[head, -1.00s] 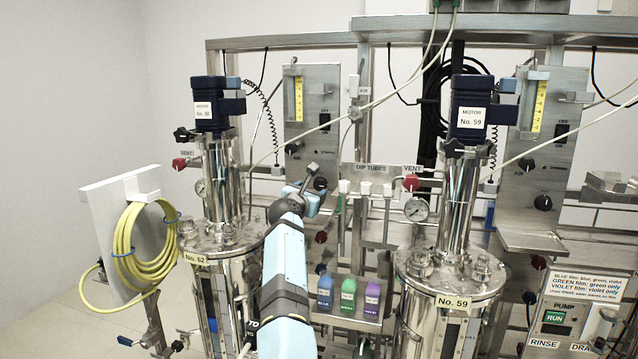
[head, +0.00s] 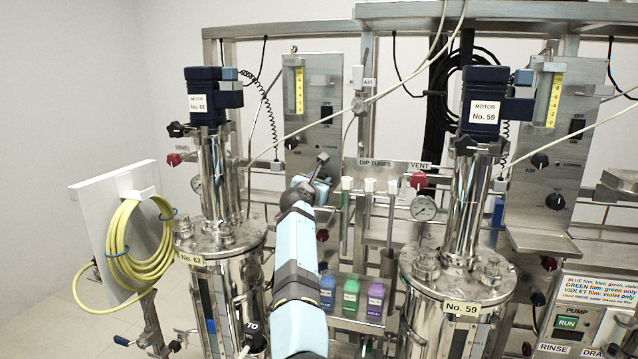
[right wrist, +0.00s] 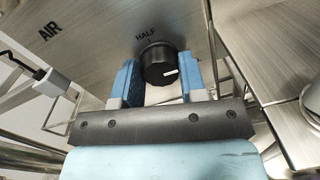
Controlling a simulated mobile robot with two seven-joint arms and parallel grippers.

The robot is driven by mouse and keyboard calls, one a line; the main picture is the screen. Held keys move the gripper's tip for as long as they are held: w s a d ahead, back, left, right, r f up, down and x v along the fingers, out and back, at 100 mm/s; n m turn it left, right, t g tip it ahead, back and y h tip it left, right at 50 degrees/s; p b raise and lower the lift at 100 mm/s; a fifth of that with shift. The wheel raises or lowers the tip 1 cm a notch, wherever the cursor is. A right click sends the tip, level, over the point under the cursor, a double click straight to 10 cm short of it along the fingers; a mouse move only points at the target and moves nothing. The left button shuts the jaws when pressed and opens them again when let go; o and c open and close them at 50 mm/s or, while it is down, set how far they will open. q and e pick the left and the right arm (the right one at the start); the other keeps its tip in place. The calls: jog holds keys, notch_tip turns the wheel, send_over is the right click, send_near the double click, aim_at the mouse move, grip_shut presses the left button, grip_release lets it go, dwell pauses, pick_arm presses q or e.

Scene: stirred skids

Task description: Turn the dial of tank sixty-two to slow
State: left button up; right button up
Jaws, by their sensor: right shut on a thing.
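Tank sixty-two (head: 215,285) is the left steel vessel, with a "No. 62" tag and a motor (head: 207,95) marked 62 on top. Its panel (head: 325,90) stands behind it to the right. My right gripper (head: 318,185) reaches that panel's lower part and hides the dial there in the head view. In the right wrist view the black round dial (right wrist: 158,66) sits between the blue fingers of my right gripper (right wrist: 161,80), which is shut on it. The dial's white mark points right, slightly up; "HALF" is printed above it. Other dial labels are hidden. My left gripper is not in view.
Tank fifty-nine (head: 448,310) stands at the right, its own panel (head: 545,140) behind it. A yellow hose coil (head: 140,240) hangs on a white board at the left. Blue, green and violet bottles (head: 350,297) stand on a shelf between the tanks.

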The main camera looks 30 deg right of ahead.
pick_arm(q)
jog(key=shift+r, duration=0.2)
pick_arm(e)
jog(key=shift+r+n+p, duration=0.2)
jog(key=shift+n+p, duration=0.6)
jog(key=shift+p, duration=0.3)
jog(key=n+p, duration=0.4)
jog(key=shift+f+n+t+p, duration=0.1)
jog(key=shift+n+t+p, duration=0.2)
jog(key=shift+n+p, duration=0.3)
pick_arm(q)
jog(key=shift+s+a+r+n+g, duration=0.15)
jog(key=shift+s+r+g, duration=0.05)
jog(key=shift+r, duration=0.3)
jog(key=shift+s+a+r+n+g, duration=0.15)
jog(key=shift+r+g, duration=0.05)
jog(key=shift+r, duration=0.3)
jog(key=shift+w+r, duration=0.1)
pick_arm(e)
jog(key=shift+f, duration=0.1)
